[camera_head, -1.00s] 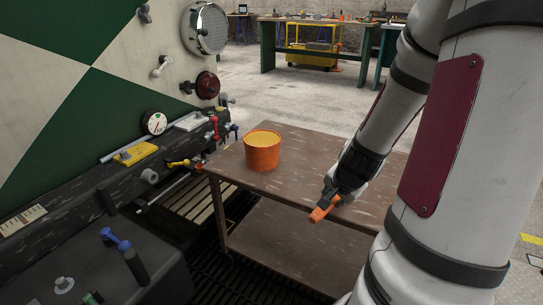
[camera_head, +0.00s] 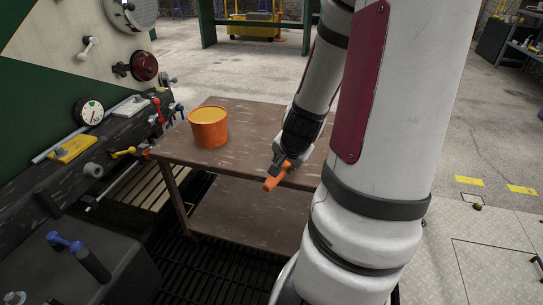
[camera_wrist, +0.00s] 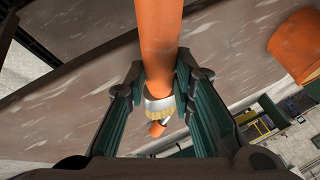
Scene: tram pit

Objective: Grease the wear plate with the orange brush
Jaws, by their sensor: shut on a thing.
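My gripper (camera_head: 284,166) is shut on the orange brush (camera_head: 274,183), near the front edge of the brown table, right of the orange bucket. In the wrist view, the brush's orange handle (camera_wrist: 160,40) runs up out of the picture from between the green-padded fingers (camera_wrist: 158,95). A pale band with tan bristles shows below it. The orange bucket (camera_head: 209,134) stands on the table with a yellow filling near its rim; its side also shows in the wrist view (camera_wrist: 296,45). I cannot tell which surface is the wear plate.
The brown two-level table (camera_head: 240,150) has bare room around the bucket. A dark beam (camera_head: 50,185) at left carries a yellow block (camera_head: 72,149), a gauge (camera_head: 89,112) and coloured levers. A dark box with a blue handle (camera_head: 65,241) is at lower left. Open floor lies right.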

